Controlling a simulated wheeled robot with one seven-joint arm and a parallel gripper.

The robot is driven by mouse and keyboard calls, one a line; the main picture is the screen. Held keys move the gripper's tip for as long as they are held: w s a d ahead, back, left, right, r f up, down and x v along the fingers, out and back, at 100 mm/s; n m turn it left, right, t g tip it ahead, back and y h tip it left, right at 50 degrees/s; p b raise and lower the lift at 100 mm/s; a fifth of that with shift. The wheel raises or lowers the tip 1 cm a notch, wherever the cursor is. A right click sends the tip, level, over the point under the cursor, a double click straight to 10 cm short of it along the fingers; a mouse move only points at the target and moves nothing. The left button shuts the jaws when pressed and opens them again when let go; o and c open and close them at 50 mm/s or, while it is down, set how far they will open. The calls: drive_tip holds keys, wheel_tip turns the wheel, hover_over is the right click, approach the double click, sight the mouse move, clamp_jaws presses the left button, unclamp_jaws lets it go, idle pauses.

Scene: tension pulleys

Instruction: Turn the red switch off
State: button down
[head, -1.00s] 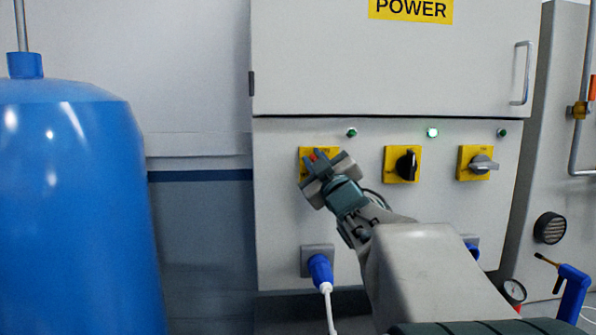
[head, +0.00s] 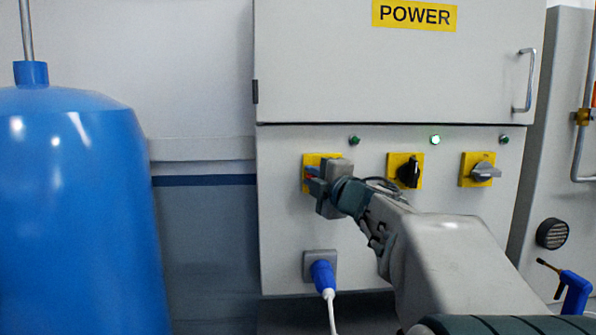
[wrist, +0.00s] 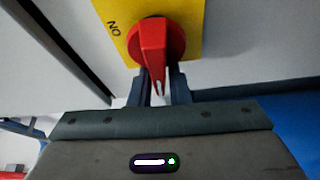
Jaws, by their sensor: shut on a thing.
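The red switch (wrist: 153,42) sits on a yellow plate (wrist: 188,20) in the wrist view, with "ON" lettering at the plate's left. Its handle points down in that view, between the two fingers of my gripper (wrist: 160,86). My gripper is shut on the handle. In the head view my gripper (head: 318,186) is at the leftmost yellow plate (head: 311,160) of the panel and hides most of the switch. The small green lamp (head: 354,140) above this switch looks unlit.
Two more switches, a black one (head: 408,171) and a grey one (head: 484,171), are on the panel to the right. The lamp (head: 435,140) above the black one is lit. A blue plug (head: 322,275) is below my gripper. A blue tank (head: 75,215) stands at the left.

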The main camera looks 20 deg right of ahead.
drive_tip(key=shift+d+f+n, duration=0.2)
drive_tip(key=shift+f+n, duration=0.1)
drive_tip(key=shift+n, duration=0.1)
idle(0.3)
drive_tip(key=c, duration=1.4)
unclamp_jaws()
drive_tip(key=shift+o, duration=0.2)
drive_tip(key=shift+r, duration=0.1)
drive_tip(key=shift+s, duration=0.45)
drive_tip(key=s+d, duration=0.1)
drive_tip(key=s, duration=1.1)
drive_tip(key=shift+s+d, duration=0.25)
drive_tip(key=shift+s, duration=0.15)
drive_tip(key=shift+w, duration=0.1)
